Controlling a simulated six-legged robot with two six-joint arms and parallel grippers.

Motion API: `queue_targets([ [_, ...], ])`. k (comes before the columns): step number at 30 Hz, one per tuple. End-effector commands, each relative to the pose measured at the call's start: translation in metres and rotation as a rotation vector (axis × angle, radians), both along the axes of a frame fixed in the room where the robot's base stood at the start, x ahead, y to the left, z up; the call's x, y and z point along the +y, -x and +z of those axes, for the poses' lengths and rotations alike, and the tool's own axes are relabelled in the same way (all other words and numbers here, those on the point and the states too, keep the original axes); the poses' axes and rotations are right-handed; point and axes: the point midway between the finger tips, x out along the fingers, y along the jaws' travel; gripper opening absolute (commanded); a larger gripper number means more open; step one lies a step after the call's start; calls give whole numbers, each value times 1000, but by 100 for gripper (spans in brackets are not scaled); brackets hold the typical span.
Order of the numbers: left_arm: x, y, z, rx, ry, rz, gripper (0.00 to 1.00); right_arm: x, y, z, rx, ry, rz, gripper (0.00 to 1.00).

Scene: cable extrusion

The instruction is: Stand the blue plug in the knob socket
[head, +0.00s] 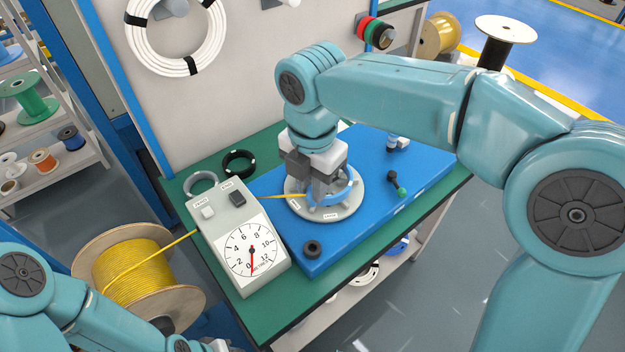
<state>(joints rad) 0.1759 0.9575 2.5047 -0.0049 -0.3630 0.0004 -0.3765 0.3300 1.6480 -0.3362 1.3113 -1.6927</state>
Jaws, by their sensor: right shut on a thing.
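My right gripper (322,195) points down over a round light-grey disc (352,208) with small labels, on the blue board. It is shut on a blue ring-shaped part (349,188) at the disc's middle; its fingers hide much of that part. A small blue and white piece (392,141) stands at the back of the board; I cannot tell if it is the blue plug. A black ring-like piece (312,247) with a dark hole sits near the board's front left; I cannot tell if it is the knob socket. My left arm shows at bottom left, its fingers not clearly visible.
A grey box with a dial (251,247) stands left of the blue board (420,165) on the green table (268,318). A yellow cable runs from a spool (135,275) past it to the disc. A black, green-tipped piece (398,188) lies at right.

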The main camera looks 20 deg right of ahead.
Motion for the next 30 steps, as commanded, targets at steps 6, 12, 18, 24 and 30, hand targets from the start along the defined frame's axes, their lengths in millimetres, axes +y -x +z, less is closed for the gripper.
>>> queue_targets([
  [6,0,0,-21,0,0,0,41,0,0,-29,1,1,0,4],
  [12,0,0,-36,0,0,0,41,0,0,-51,2,2,0,4],
  [18,0,0,-48,0,0,0,41,0,0,-70,1,1,0,4],
  [24,0,0,-37,0,0,0,41,-5,-9,-66,2,0,-3,4],
  [30,0,0,-21,0,0,0,41,-15,-28,-65,3,1,-2,4],
])
